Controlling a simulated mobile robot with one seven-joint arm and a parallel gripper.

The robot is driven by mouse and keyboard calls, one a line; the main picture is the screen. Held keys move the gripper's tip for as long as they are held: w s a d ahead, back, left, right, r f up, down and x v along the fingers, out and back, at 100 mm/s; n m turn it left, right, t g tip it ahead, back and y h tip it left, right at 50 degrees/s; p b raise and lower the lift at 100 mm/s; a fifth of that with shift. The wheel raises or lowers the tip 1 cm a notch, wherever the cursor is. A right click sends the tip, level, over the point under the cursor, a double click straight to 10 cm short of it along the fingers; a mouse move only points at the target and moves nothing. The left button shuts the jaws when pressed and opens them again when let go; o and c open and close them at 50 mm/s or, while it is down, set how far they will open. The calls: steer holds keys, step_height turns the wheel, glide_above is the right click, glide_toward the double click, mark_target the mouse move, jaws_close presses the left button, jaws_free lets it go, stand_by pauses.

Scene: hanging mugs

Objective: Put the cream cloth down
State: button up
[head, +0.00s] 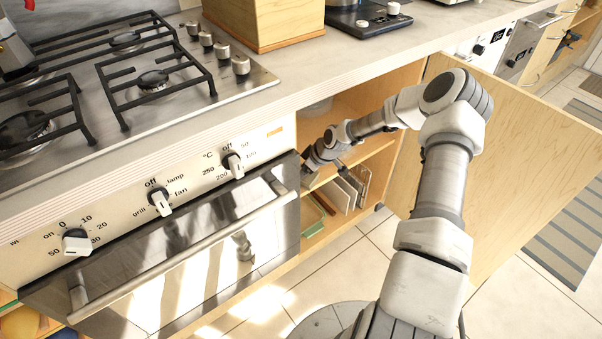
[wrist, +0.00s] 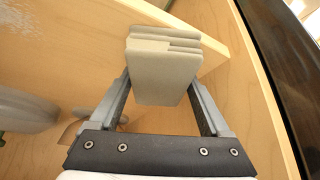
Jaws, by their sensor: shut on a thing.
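The cream cloth (wrist: 163,72) is a folded, greyish-beige block in the wrist view. It sits between the two fingers of my gripper (wrist: 161,92), which is shut on it. In the head view my gripper (head: 310,172) reaches into the open cabinet beside the oven, near the front of a shelf. The cloth cannot be made out clearly there. In the wrist view a wooden board (wrist: 75,40) lies close behind the cloth; I cannot tell whether they touch.
The cabinet has wooden shelves (head: 375,146) and its door (head: 520,150) stands open at right. Thin boards (head: 350,190) stand upright lower down. The oven door (head: 200,265) is close on the left. A grey rounded object (wrist: 25,110) is at left in the wrist view.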

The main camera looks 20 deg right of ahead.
steer(key=shift+s+f, duration=0.1)
steer(key=shift+f, duration=0.4)
steer(key=o, duration=0.9)
steer(key=shift+c, duration=0.2)
steer(key=shift+o, duration=0.8)
steer(key=shift+f, duration=0.1)
steer(key=shift+s, duration=0.1)
steer(key=shift+a, duration=0.1)
steer(key=shift+r, duration=0.25)
steer(key=p+v, duration=0.5)
steer(key=v, duration=0.7)
steer(key=shift+w+r, duration=0.2)
steer(key=shift+r, duration=0.3)
